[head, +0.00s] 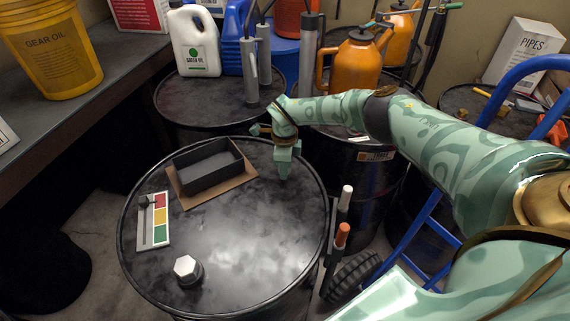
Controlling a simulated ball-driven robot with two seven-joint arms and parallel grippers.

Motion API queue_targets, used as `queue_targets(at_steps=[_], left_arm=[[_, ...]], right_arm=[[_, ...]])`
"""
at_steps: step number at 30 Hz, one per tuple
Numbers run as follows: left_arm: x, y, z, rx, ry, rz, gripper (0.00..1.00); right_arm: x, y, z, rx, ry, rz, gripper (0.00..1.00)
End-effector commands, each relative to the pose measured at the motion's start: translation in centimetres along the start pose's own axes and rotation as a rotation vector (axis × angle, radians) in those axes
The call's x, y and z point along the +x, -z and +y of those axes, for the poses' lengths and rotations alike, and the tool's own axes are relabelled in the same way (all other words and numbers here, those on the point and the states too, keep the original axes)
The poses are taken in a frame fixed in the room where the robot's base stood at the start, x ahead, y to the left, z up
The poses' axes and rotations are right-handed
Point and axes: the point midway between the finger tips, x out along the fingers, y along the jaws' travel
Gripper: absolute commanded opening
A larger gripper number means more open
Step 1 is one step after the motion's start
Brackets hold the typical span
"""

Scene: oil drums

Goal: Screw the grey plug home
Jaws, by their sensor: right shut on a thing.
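A pale grey hexagonal plug (187,268) stands upright on a dark round base near the front left edge of the near black drum (245,255). How far it is screwed in cannot be told. My right gripper (284,172) points down at the drum's top near its back right edge, well away from this plug. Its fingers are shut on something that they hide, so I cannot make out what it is. My left gripper is not in view.
A black open box (208,168) sits on cardboard on the drum, close left of my right gripper. A red, yellow and green gauge plate (147,236) lies at the left. Other drums, an orange can (357,62) and jugs stand behind. The drum's middle is clear.

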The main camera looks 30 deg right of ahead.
Motion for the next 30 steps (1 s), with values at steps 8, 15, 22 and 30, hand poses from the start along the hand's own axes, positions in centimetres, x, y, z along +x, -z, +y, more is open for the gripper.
queue_targets(at_steps=[8, 15, 22, 30], left_arm=[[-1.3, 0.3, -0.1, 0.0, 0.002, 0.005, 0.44], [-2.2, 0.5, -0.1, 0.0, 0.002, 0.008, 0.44], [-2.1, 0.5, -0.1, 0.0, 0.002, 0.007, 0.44], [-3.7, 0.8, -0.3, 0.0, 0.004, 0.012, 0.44]], right_arm=[[-0.3, 0.0, 0.1, 0.236, 0.0, -0.002, 0.0], [0.0, 0.0, 0.0, 0.548, -0.001, -0.002, 0.0], [0.1, 0.0, 0.0, 0.553, -0.001, -0.001, 0.0], [-0.1, 0.0, 0.1, 0.982, -0.001, 0.001, 0.0]])
